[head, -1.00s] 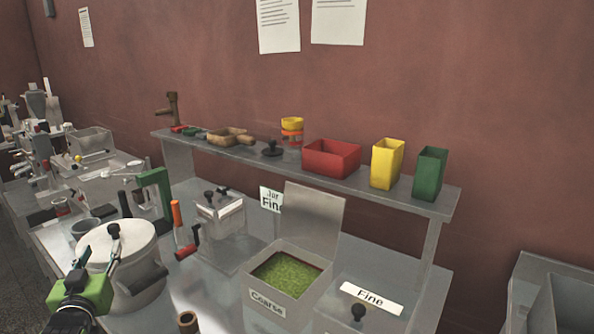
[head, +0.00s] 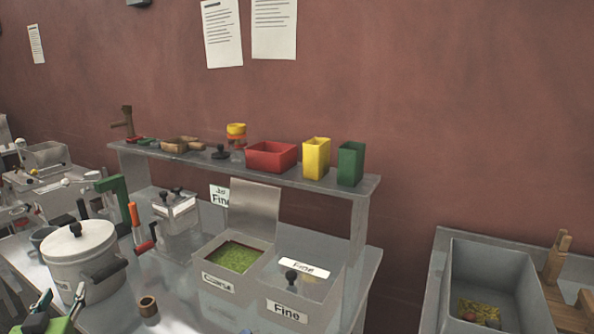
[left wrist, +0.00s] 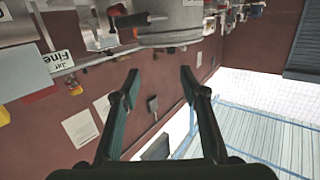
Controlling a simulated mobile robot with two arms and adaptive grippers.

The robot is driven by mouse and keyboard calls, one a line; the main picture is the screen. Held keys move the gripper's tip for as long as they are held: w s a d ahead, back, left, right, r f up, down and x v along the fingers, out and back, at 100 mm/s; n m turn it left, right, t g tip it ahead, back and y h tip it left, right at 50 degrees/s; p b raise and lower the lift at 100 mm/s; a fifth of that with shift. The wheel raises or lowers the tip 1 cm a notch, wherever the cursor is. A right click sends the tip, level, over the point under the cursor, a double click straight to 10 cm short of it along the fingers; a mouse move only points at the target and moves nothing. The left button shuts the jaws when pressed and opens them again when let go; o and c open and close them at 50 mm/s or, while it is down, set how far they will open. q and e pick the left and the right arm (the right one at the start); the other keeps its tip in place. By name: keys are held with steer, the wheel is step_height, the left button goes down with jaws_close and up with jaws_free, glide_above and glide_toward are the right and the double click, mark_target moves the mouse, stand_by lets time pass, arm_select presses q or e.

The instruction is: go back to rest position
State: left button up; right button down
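My left gripper (head: 44,308) is at the lower left corner of the head view, in front of the white lidded pot (head: 82,255). In the left wrist view my left gripper (left wrist: 159,72) has its two fingers spread wide with nothing between them. A grey round vessel (left wrist: 170,22) shows beyond the fingertips there, apart from them. My right gripper is in neither view.
A shelf (head: 290,181) carries a red box (head: 271,157) and yellow and green containers. A grey sink (head: 452,300) stands at right.

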arm_select(q)
steer(key=s+d+f+m+g+h, duration=0.25)
steer(key=s+d+f, duration=0.25)
steer(key=d+f, duration=0.35)
steer(key=s+d+f+m+g+h, duration=0.1)
steer(key=s+d+f+g+h, duration=0.15)
steer(key=s+d+f, duration=0.45)
steer(key=s+d+f+m+g+h, duration=0.1)
steer(key=s+d+f+g, duration=0.3)
steer(key=s+d, duration=0.4)
steer(key=s+d+f+m+g+h, duration=0.1)
steer(key=s+d+f+m+g, duration=0.15)
steer(key=s+d+f, duration=0.55)
steer(key=s+a+f+g, duration=0.1)
steer(key=s+f, duration=0.1)
steer(key=f, duration=0.9)
steer(key=s+a+f+g, duration=0.1)
steer(key=f, duration=1.1)
steer(key=s+a+f+g, duration=0.1)
steer(key=s+a+f, duration=0.1)
steer(key=s+f, duration=1.4)
steer(key=shift+s+a+f, duration=0.25)
steer(key=shift+s+a, duration=0.05)
steer(key=shift+s, duration=0.6)
